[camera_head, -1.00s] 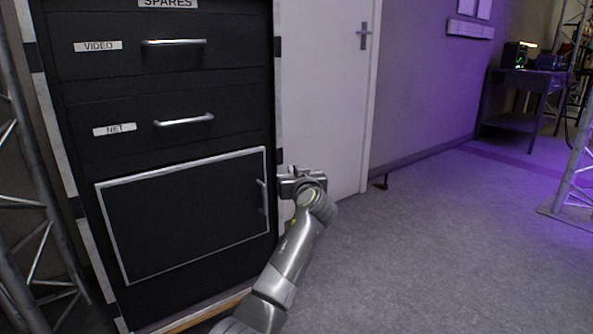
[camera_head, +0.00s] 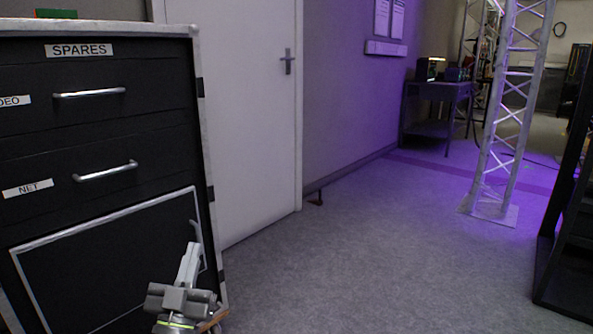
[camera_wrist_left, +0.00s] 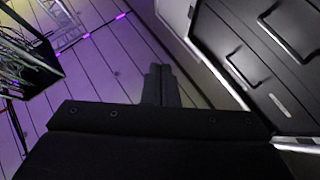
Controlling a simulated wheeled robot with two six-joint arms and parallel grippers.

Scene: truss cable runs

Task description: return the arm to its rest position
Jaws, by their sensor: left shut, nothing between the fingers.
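My left gripper (camera_head: 188,265) is at the bottom left of the head view, in front of the lower panel of a black drawer cabinet (camera_head: 120,214). Its fingers are together and empty, pointing upward in the picture. In the left wrist view the shut fingers (camera_wrist_left: 161,86) show at the middle, with nothing between them. The cabinet's drawer fronts and handles are at the right of that view. I cannot tell the exact gap between the gripper and the panel. My right gripper is in neither view.
The cabinet's drawers, under a SPARES label (camera_head: 80,50), look shut. A white door (camera_head: 255,110) is behind it. A metal truss tower (camera_head: 505,110) and a dark rack (camera_head: 570,220) stand at right. A table (camera_head: 436,105) is at the back. The grey floor between is clear.

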